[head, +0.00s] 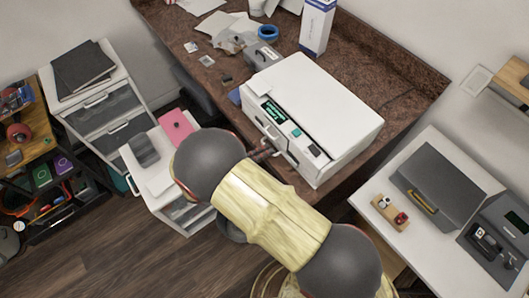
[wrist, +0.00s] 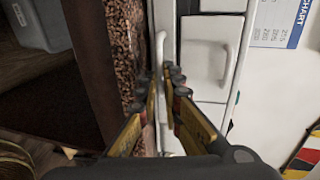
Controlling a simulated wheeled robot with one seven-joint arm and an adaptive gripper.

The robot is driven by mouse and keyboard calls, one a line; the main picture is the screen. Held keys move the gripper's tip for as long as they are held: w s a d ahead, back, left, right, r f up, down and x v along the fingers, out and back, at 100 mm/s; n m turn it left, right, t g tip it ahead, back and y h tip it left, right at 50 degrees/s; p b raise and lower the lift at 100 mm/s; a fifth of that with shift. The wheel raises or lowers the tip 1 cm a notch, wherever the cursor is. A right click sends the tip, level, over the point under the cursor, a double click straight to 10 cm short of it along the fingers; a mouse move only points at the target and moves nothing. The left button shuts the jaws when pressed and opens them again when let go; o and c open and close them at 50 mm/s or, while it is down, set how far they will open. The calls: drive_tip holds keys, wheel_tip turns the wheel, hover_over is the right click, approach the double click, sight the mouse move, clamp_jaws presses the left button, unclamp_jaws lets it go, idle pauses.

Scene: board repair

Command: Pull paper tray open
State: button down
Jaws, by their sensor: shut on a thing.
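The white printer (head: 325,105) stands on the brown stone counter, with a green display and buttons on its front edge. In the wrist view its front is turned sideways: the paper tray front (wrist: 168,20) is a narrow white strip beside the speckled counter edge. The tray's white bar handle (wrist: 160,48) runs down between my fingertips. My gripper (wrist: 163,78) is shut on this handle; the lower part of the handle is partly hidden by the fingers. In the head view my gripper (head: 262,151) meets the printer's front, and my arm hides part of it.
A second handle (wrist: 223,68) sits on a white panel beside the tray. A white drawer cart (head: 187,212) with a pink item stands left of my arm. A white table (head: 365,205) with a grey case is at right. Papers and a blue tape roll (head: 268,32) lie behind the printer.

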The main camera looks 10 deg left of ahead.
idle(0.4)
drive_tip(key=f+p+v, duration=0.3)
drive_tip(key=v, duration=1.1)
drive_tip(key=shift+s+a+p, duration=0.4)
drive_tip(key=shift+s, duration=0.2)
drive_tip(key=shift+f, duration=0.1)
drive_tip(key=c, duration=2.2)
unclamp_jaws()
drive_tip(key=shift+c, duration=0.2)
wheel_tip(320, 180, up, 10)
drive_tip(key=shift+a, duration=0.1)
